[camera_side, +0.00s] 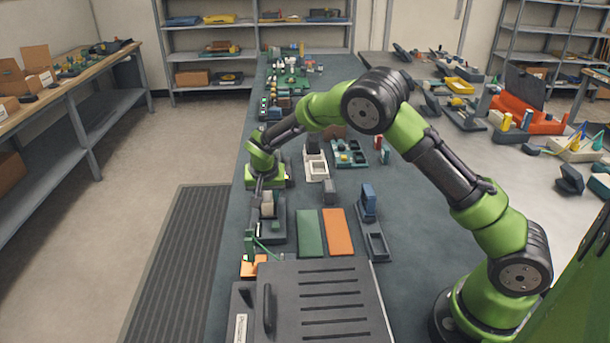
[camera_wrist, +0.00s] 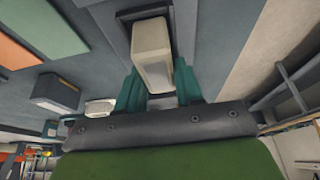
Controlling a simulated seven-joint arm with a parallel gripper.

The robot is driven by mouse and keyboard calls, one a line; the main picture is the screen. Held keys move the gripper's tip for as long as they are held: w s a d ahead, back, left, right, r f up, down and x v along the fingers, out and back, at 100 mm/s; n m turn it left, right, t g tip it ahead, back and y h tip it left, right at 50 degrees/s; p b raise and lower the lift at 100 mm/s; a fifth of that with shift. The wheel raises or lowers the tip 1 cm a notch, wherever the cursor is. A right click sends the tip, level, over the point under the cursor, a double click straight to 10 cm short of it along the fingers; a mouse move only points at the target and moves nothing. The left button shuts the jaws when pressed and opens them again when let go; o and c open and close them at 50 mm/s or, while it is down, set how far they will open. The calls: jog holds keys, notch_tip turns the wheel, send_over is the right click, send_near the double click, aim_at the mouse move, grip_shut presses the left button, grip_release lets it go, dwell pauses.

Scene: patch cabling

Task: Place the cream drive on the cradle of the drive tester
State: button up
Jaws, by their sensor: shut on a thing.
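The cream drive (camera_wrist: 152,55) is held between the two teal fingers of my gripper (camera_wrist: 158,88) in the wrist view. In the side view the cream drive (camera_side: 267,207) is small and stands upright at the tip of my gripper (camera_side: 262,198). Right below it is a dark grey device (camera_side: 274,232), which appears to be the drive tester. In the wrist view a dark slotted part lies behind the drive's far end. I cannot tell whether the drive touches the cradle.
A green mat (camera_side: 309,234) and an orange mat (camera_side: 338,231) lie to the right. Beyond them a blue drive (camera_side: 368,197) stands in a dark holder (camera_side: 376,243). A large grey case (camera_side: 325,300) fills the near end. A white device (camera_side: 315,160) stands farther back.

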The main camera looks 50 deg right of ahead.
jog(key=o, duration=1.1)
jog(key=shift+s+f, duration=0.2)
jog(key=shift+f, duration=0.4)
jog(key=shift+d, duration=0.1)
jog(key=shift+s, duration=0.1)
jog(key=shift+d+r, duration=0.1)
jog(key=shift+r, duration=0.1)
jog(key=w+v, duration=0.1)
jog(key=v, duration=1.2)
jog(key=s+r+n+t+y, duration=0.2)
jog(key=s+r+y, duration=0.2)
jog(key=s+r, duration=0.9)
jog(key=s+n, duration=0.1)
jog(key=s, duration=0.4)
jog(key=s+f+n+t, duration=0.1)
jog(key=s, duration=0.4)
jog(key=s+a+n+y, duration=0.1)
jog(key=s, duration=0.4)
jog(key=shift+s+f+t, duration=0.3)
jog(key=shift+f+t, duration=0.1)
